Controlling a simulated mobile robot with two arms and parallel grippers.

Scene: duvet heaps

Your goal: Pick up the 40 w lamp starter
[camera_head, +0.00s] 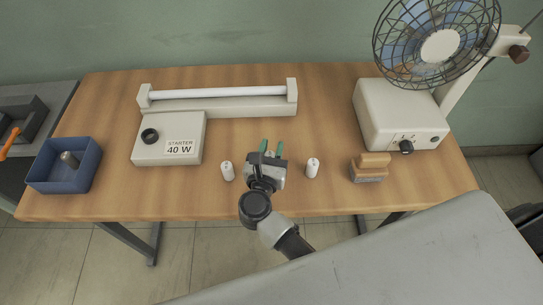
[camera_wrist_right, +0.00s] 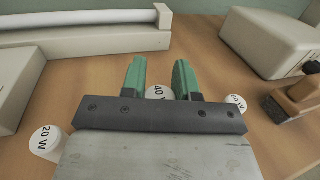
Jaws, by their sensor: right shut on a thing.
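My right gripper (camera_head: 271,146) is over the table's front middle, its green fingers pointing away. In the wrist view the right gripper (camera_wrist_right: 160,64) is shut on a white lamp starter (camera_wrist_right: 158,93) marked "40", between the two fingers and partly hidden by the gripper's dark bar. A second white starter (camera_head: 227,171) stands left of the gripper; it reads "20 W" in the wrist view (camera_wrist_right: 43,138). A third starter (camera_head: 312,167) stands to the right; its marking in the wrist view (camera_wrist_right: 237,102) is too small to read surely. My left gripper is not in view.
Behind are a tube lamp fixture (camera_head: 218,106) and a white box (camera_head: 147,154) labelled "STARTER 40 W" with a dark round socket. A blue bin (camera_head: 52,180) stands left. A wooden-handled brush (camera_head: 370,168) and a fan (camera_head: 395,118) stand right. Bare table (camera_head: 325,120) lies between.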

